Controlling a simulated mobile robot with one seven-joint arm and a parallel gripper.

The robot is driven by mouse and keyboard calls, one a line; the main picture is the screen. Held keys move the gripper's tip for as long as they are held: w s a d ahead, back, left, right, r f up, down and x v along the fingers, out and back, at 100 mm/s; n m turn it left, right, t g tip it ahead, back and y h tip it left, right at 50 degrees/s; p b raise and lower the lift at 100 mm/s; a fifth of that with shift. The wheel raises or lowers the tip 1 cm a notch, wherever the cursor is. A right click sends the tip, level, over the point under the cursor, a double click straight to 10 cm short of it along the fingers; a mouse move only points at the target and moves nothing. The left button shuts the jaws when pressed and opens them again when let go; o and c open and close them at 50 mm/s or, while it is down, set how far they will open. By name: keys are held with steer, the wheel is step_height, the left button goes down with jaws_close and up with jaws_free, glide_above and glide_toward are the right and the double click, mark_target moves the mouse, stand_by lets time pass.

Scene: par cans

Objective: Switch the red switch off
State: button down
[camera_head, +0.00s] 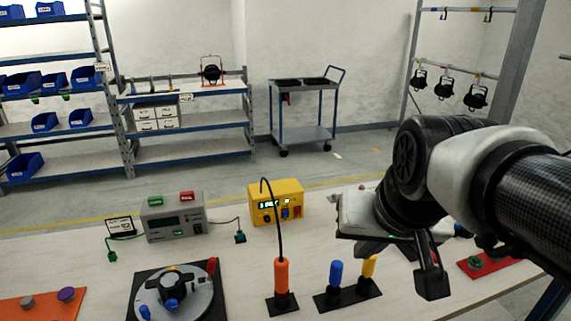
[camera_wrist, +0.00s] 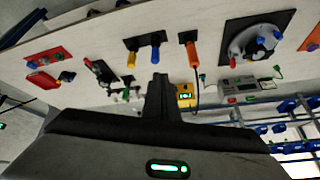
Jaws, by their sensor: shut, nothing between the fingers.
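I cannot tell for certain which part is the red switch. The yellow box (camera_head: 262,211) has a lit display and small blue and red controls on its front; the red one (camera_head: 297,211) is at its right end. The grey box (camera_head: 160,222) has a green and a red piece on top. My gripper (camera_head: 432,284) is shut and empty, above the table's right part, right of the yellow box. My arm hides part of the table behind it. In the wrist view the shut fingers (camera_wrist: 158,82) point toward the table, and the yellow box (camera_wrist: 184,89) is partly hidden beside them.
An orange handle (camera_head: 281,275) with a black cable stands in front of the yellow box. Blue (camera_head: 336,273) and yellow handles stand right of it. A round dial plate (camera_head: 200,290) lies front left. A red panel (camera_head: 490,265) lies far right. Shelves and a trolley stand behind.

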mark_target(298, 212)
steer(key=w+a+f+m+b, duration=0.1)
steer(key=w+f+m+b, duration=0.15)
steer(key=w, duration=0.45)
steer(key=w+a+f+m+t+y+b, duration=0.1)
steer(key=w+f+b, duration=0.15)
steer(key=w, duration=0.45)
steer(key=w+a+f+m+b, duration=0.1)
steer(key=w+a+f+m, duration=0.15)
steer(key=w, duration=0.45)
steer(key=w+f+m+t+y+b, duration=0.1)
steer(key=w+f+m+b, duration=0.5)
steer(key=w+f, duration=1.3)
steer(key=shift+w+d+f+m+t, duration=0.15)
steer(key=shift+w+d+m+t, duration=0.35)
steer(key=shift+m, duration=0.3)
steer(key=b+x, duration=0.1)
steer(key=x, duration=0.4)
steer(key=b+x, duration=0.1)
steer(key=x, duration=0.4)
steer(key=shift+a+f, duration=0.3)
steer(key=shift+w+a, duration=0.15)
steer(key=shift+w, duration=0.45)
steer(key=shift+w+a, duration=0.15)
steer(key=shift+w, duration=0.45)
steer(key=shift+w+a, duration=0.15)
steer(key=shift+w, duration=0.5)
